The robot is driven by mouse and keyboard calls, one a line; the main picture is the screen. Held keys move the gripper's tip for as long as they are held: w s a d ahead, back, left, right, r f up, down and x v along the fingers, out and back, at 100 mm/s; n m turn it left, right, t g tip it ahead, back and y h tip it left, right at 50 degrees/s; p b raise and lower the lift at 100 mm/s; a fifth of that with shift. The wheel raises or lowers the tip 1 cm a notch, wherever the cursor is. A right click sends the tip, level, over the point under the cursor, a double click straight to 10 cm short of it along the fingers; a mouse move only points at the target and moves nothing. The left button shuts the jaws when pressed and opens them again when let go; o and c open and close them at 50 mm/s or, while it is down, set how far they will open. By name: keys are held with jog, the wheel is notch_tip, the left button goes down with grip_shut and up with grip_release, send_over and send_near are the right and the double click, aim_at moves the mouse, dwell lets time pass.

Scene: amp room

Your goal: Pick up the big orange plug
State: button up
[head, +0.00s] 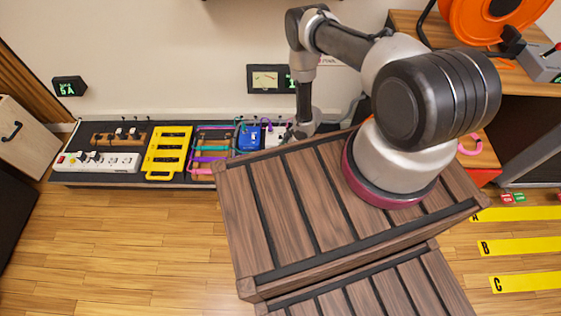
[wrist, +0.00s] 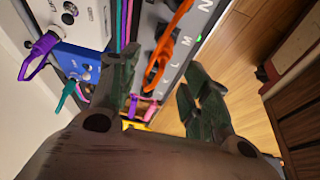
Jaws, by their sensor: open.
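An orange looped piece (wrist: 172,42), which looks like a plug or its cable, shows in the wrist view on a dark grey panel edge marked with letters. It lies ahead of and between my fingers, and I cannot tell how far beyond them. My gripper (wrist: 163,72) is open, with one green-black finger on each side and nothing seen held. In the head view my gripper (head: 301,128) is low at the right end of the bench by the wall, small and partly hidden. The orange plug cannot be made out there.
Along the bench (head: 120,180) stand a white power strip (head: 98,162) and a yellow rack (head: 167,152). A large orange reel (head: 485,18) is at the upper right.

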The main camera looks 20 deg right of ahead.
jog(key=x, duration=0.7)
jog(key=shift+s+d+f, duration=0.1)
jog(key=shift+s+f, duration=0.1)
jog(key=shift+f, duration=0.05)
grip_shut()
